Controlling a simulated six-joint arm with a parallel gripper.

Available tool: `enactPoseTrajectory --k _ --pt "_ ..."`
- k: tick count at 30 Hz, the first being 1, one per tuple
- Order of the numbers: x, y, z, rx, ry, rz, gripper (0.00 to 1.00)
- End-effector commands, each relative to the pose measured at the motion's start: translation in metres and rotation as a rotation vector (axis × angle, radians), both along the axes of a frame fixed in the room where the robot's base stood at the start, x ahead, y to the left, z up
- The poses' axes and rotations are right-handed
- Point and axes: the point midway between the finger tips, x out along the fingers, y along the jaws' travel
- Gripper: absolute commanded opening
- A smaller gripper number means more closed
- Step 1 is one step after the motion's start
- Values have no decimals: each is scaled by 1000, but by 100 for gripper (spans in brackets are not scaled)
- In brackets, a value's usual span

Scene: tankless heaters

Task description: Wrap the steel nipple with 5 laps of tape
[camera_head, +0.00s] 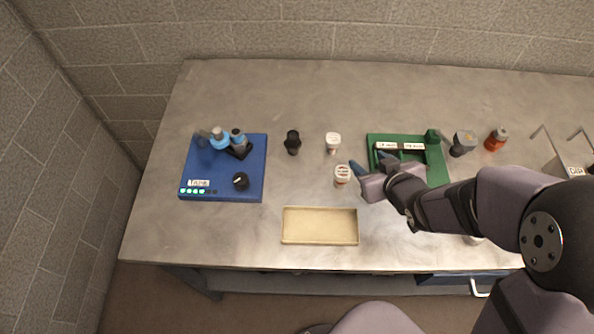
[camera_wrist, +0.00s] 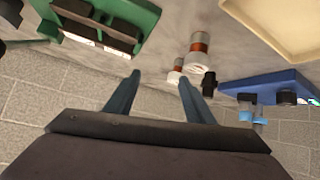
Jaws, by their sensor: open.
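My gripper (camera_head: 370,164) is open, above the bench between a white-topped fitting and the green rack. In the wrist view, the space between its fingers (camera_wrist: 158,80) is empty. A blue station (camera_head: 253,150), labelled like "TAPE", stands at the left. It carries light-blue cylinders (camera_head: 220,137), a black knob (camera_head: 241,181) and a row of small lights (camera_head: 196,191), several lit. I cannot pick out the steel nipple with certainty. One white fitting with a copper-coloured band (camera_head: 342,173) stands left of my gripper, also in the wrist view (camera_wrist: 197,50).
Another white fitting (camera_head: 333,141) and a black fitting (camera_head: 292,141) stand behind. The green rack (camera_head: 436,165) is partly behind my arm. A grey-and-black part (camera_head: 463,142), a red-orange container (camera_head: 497,139) and a labelled bin (camera_head: 570,160) stand right. A beige tray (camera_head: 320,240) lies empty in front.

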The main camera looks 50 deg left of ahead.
Motion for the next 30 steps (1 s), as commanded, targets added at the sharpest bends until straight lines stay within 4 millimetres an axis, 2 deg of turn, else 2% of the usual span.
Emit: enactPoseTrajectory --k 1,3,4,6,9,12,16,23,30 --pt "-31 35 -8 46 -8 117 49" --pt "-76 75 -12 117 -11 268 49" --pt "-95 88 -14 144 -7 326 49" --pt "-136 110 -18 196 9 442 49" --pt "-182 128 -21 253 37 564 49" --pt "-211 135 -22 286 59 638 49" --pt "-226 138 -22 304 71 674 49" --pt "-227 143 -23 305 72 677 49" --pt "-232 165 -32 304 72 677 49"
